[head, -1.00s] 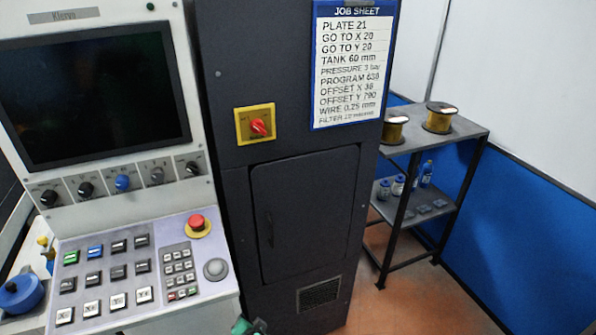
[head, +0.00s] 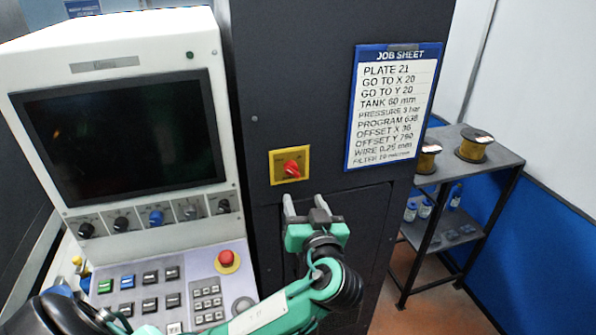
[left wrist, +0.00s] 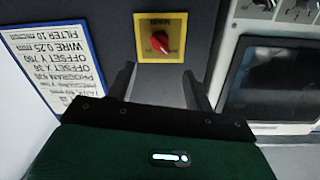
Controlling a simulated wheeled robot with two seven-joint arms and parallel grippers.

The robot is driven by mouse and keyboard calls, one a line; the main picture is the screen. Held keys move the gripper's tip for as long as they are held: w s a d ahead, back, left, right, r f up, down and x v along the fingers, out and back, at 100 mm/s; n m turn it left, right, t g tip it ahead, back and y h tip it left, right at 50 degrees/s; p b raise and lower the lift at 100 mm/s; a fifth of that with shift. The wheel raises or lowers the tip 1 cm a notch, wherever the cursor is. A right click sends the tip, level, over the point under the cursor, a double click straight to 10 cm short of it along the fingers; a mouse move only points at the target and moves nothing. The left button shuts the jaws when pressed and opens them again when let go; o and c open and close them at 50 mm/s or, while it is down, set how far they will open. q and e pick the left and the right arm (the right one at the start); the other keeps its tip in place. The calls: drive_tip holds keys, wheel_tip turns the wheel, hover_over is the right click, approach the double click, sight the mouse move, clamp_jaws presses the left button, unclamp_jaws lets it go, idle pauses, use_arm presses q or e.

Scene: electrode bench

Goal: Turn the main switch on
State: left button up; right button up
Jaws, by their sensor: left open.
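The main switch is a red rotary knob (head: 291,169) on a yellow square plate (head: 275,172) on the dark cabinet front. It also shows in the left wrist view as a red knob (left wrist: 160,42) on its yellow plate (left wrist: 144,53). My left gripper (head: 305,199) is open and empty, just below the switch, its two fingers pointing up. In the left wrist view my left gripper (left wrist: 159,80) has its fingers apart, with the switch beyond and between them, not touching. My right gripper is not in view.
The control console (head: 238,120), with a dark screen, knobs and buttons, stands left of the switch. A red emergency button (head: 227,258) is on its lower panel. A job sheet (head: 398,105) hangs right of the switch. A shelf (head: 478,148) with wire spools stands further right.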

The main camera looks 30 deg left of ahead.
sight(293, 174)
use_arm(q)
drive_tip(key=p+x, duration=0.1)
drive_tip(key=x, duration=1)
drive_tip(key=shift+w+a+f, duration=0.15)
drive_tip(key=shift+w+a, duration=0.05)
drive_tip(key=shift+c, duration=0.3)
drive_tip(key=c, duration=0.7)
